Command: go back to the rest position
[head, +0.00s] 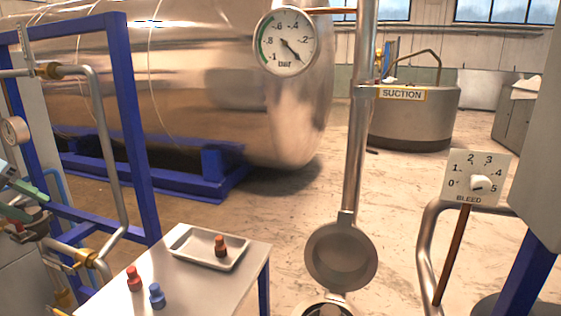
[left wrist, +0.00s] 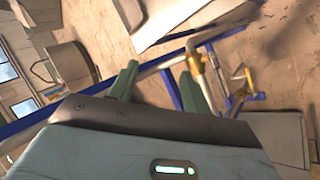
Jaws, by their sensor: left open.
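My left gripper (head: 40,207) is at the far left edge of the head view, beside the blue frame and its pipes. Its two green fingers are spread apart with nothing visible between them. In the left wrist view the gripper (left wrist: 158,74) also shows open and empty, with blue frame bars and yellow-jointed pipes beyond the fingers. My right gripper is in neither view.
A blue frame (head: 126,120) with pipes stands close to the left gripper. A small table (head: 190,287) holds a tray (head: 183,254) with a red-capped bottle (head: 220,246), plus a red bottle (head: 134,278) and a blue bottle (head: 157,295). A bleed dial (head: 478,178) stands right.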

